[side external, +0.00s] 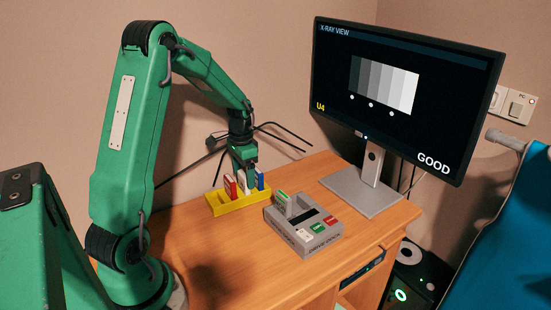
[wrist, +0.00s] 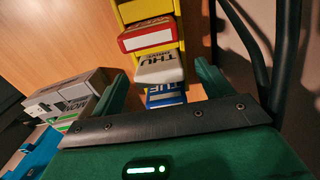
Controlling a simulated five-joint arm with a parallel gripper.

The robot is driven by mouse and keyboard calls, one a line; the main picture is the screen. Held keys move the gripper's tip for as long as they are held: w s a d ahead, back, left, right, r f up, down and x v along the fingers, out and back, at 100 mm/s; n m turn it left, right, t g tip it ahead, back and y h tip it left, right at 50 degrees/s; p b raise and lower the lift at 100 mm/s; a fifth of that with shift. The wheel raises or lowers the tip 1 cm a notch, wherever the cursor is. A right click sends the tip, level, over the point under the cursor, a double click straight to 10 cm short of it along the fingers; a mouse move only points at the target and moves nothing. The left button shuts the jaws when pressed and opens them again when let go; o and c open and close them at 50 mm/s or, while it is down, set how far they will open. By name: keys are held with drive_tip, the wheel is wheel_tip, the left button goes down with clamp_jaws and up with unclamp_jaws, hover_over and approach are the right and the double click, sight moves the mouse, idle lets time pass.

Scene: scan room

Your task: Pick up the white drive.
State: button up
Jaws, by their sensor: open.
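The white drive (side external: 243,183) stands in the yellow rack (side external: 236,207) between a red drive (side external: 230,188) and a blue drive (side external: 260,181). In the wrist view the white drive (wrist: 160,68) is marked "THU", with the red drive (wrist: 147,36) above it and the blue drive (wrist: 166,98) below. My gripper (side external: 244,161) is just above the rack, over the drives. In the wrist view my gripper (wrist: 160,76) is open, one finger on each side of the white drive, with gaps showing. Whether the fingertips reach below its top is unclear.
A grey device (side external: 303,237) with a drive in its slot (side external: 282,199) and coloured buttons stands right of the rack. A monitor (side external: 405,95) behind it reads "U4" and "GOOD". Black cables (side external: 285,138) run behind my gripper. The desk's front left (side external: 215,260) is clear.

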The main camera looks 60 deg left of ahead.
drive_tip(key=shift+f, duration=1.55)
drive_tip(key=shift+c, duration=0.2)
drive_tip(key=c, duration=1.1)
